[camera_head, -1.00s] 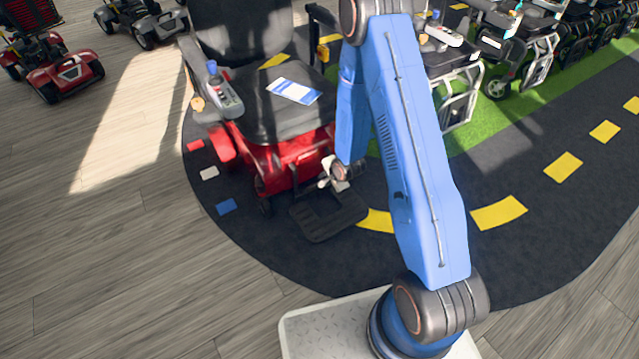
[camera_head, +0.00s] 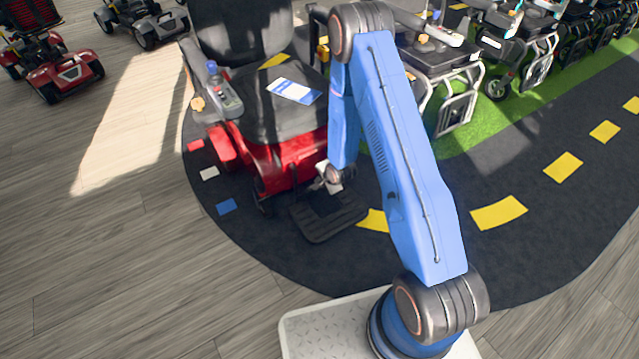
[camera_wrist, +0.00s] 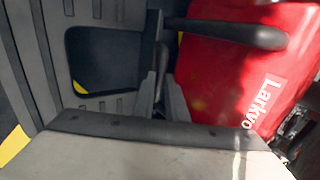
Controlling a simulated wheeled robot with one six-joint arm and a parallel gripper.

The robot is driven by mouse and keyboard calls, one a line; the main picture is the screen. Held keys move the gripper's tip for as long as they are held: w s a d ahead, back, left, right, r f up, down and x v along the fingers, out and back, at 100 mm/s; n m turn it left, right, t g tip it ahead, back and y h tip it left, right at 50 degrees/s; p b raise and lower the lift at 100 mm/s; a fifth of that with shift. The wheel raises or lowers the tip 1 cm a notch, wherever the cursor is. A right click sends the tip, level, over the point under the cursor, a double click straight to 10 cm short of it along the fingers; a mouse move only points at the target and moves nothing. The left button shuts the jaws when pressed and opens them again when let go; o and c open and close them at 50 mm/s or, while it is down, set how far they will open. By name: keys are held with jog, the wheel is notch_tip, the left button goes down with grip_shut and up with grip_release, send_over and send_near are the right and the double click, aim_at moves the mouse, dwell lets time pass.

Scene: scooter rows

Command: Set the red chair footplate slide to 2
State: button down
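The red chair (camera_head: 290,160) stands on the dark mat, with a black seat and its footplate (camera_head: 335,222) low at its front. In the wrist view the footplate (camera_wrist: 85,98) is a grey ribbed frame around a dark opening, left of the red body (camera_wrist: 240,75) marked "Larkvo". My gripper (camera_wrist: 163,78) reaches in between footplate and body. A thin dark upright part (camera_wrist: 160,65) shows between its fingers; whether they touch it, I cannot tell. In the head view my wrist is at the chair's front and hides the fingertips. No slide scale or numbers are readable.
A black bar (camera_wrist: 225,33) crosses in front of the red body, close to my fingers. Another chair (camera_head: 445,85) stands to the right on green flooring. Scooters (camera_head: 65,75) stand at far left. The wooden floor (camera_head: 130,260) at front left is clear.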

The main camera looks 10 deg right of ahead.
jog(key=shift+r, duration=0.1)
notch_tip(320, 180, up, 2)
jog(key=shift+r, duration=0.2)
dwell(0.3)
jog(key=c, duration=2)
grip_release()
jog(key=shift+c, duration=0.2)
jog(key=v, duration=1.7)
jog(key=shift+s, duration=0.15)
jog(key=shift+r, duration=0.15)
